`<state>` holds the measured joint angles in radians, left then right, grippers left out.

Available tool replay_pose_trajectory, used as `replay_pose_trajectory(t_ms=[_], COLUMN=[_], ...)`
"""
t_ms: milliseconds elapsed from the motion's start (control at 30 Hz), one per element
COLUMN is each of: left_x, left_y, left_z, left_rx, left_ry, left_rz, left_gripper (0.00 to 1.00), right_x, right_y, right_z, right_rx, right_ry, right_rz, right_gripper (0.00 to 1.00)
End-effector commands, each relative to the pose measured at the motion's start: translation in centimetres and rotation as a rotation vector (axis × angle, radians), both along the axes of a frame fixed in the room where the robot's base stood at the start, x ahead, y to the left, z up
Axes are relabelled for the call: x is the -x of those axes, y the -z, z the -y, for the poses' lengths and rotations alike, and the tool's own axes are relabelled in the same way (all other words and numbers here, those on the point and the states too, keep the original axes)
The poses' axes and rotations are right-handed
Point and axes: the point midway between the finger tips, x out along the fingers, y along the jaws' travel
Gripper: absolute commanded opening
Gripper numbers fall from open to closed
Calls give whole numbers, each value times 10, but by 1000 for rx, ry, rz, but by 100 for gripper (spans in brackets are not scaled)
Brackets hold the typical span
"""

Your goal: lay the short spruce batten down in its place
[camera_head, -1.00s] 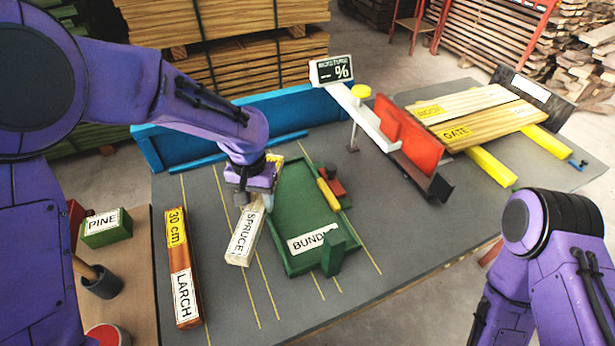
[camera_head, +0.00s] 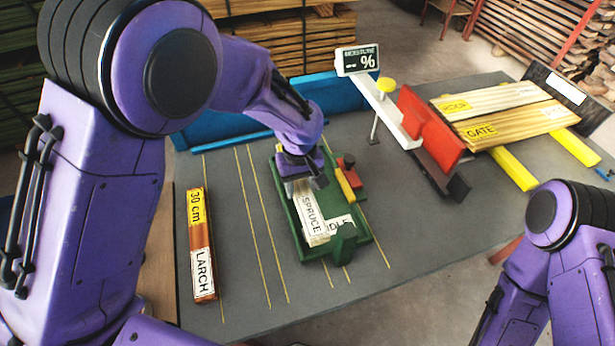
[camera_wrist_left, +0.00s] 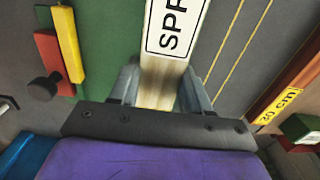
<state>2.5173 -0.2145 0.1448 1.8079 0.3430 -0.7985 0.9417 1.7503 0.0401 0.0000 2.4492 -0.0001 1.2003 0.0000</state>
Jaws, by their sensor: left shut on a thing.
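The short spruce batten (camera_head: 311,213) is pale with a white SPRUCE label. My left gripper (camera_head: 300,183) is shut on its far end. In the head view the batten lies over the green tray (camera_head: 289,228) and covers part of its BUNDLE label. I cannot tell whether it touches the tray floor. In the left wrist view the batten (camera_wrist_left: 175,45) stands between the fingers of the left gripper (camera_wrist_left: 160,92), with green tray surface (camera_wrist_left: 108,35) to its left and grey bench to its right. My right gripper is out of view.
A larch batten (camera_head: 201,245) lies on the grey bench at the left. A green block (camera_head: 343,243) stands at the tray's near end; a yellow bar (camera_head: 345,185) and red block lie at its right side. A red upright plate (camera_head: 430,128) and gate boards (camera_head: 500,125) are farther right.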

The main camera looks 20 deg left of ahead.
Motion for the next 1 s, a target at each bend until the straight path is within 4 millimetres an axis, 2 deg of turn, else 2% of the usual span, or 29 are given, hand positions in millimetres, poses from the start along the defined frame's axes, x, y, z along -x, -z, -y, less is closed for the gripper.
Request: replay_pose_trajectory(t_ms=[200, 300, 400, 767, 800, 833, 1000], left_x=[-18, -20, -20, -20, -20, -20, -20], left_y=[23, 43, 54, 59, 59, 59, 59], left_z=[-3, -3, -3, -3, -3, -3, -3], left_rx=[0, -1, -1, 0, 0, 1, 0], left_ry=[1, 1, 2, 1, 1, 1, 1], left_rz=[0, -4, -3, -1, -1, -1, -1], left_gripper=[12, 12, 12, 12, 51, 58, 58], right_x=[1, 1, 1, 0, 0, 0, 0], right_y=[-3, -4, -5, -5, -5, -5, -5], right_z=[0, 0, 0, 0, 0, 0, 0], right_rx=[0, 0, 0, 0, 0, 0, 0], right_ry=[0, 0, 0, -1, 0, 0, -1], right_rz=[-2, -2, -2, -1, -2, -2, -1], right_gripper=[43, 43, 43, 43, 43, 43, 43])
